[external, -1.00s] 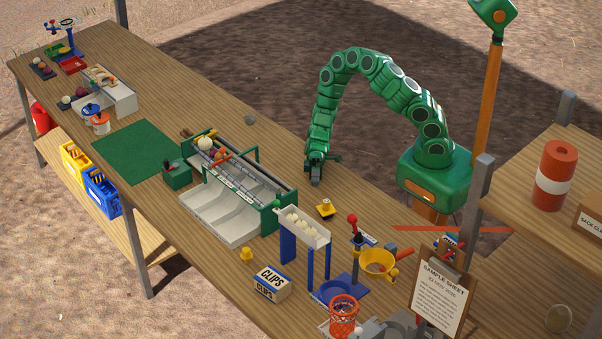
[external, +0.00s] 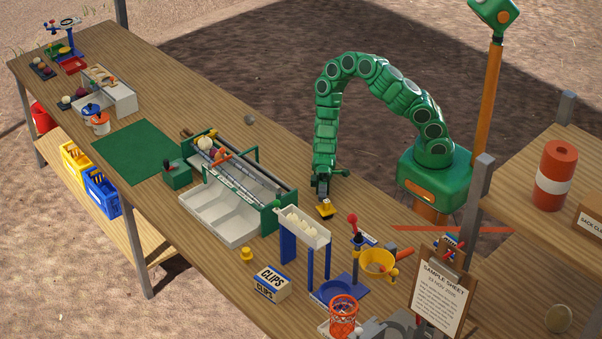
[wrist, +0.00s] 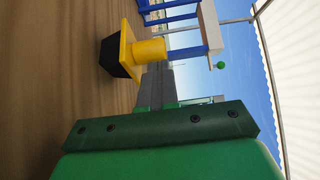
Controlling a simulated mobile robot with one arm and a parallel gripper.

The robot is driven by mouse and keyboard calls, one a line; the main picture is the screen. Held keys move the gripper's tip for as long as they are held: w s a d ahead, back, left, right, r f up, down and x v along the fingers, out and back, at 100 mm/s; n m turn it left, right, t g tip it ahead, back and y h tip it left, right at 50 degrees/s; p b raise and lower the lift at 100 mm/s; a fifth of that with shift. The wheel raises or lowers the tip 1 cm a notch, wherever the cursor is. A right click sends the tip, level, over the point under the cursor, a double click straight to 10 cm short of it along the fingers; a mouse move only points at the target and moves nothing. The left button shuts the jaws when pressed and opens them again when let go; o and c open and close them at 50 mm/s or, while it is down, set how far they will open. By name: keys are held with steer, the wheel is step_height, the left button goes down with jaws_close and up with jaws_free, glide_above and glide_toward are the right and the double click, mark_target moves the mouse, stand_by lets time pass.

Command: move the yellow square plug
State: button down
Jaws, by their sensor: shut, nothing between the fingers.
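The yellow square plug (external: 325,211) stands on the bench to the right of the green-framed rack. In the wrist view, which is turned sideways, the plug (wrist: 128,48) shows a round yellow knob, a square yellow plate and a dark tapered base. My gripper (external: 323,195) is low over the bench, right at the plug's knob end. In the wrist view the grey fingers (wrist: 156,82) are together with the knob just beyond their tips. Nothing is held. Whether the fingertips touch the knob I cannot tell.
A blue-legged stand with a pale tray (external: 302,228) is close in front of the plug. The green-framed rack (external: 268,212) is to the left. A red-knobbed lever (external: 352,219) and yellow funnel (external: 377,262) stand to the right. A smaller yellow piece (external: 246,254) lies nearer the front.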

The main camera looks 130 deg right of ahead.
mark_target(333, 208)
steer(key=shift+a, duration=0.1)
steer(key=shift+a, duration=5)
steer(key=d, duration=0.4)
steer(key=shift+d, duration=0.15)
steer(key=shift+v, duration=4.9)
steer(key=shift+s, duration=0.1)
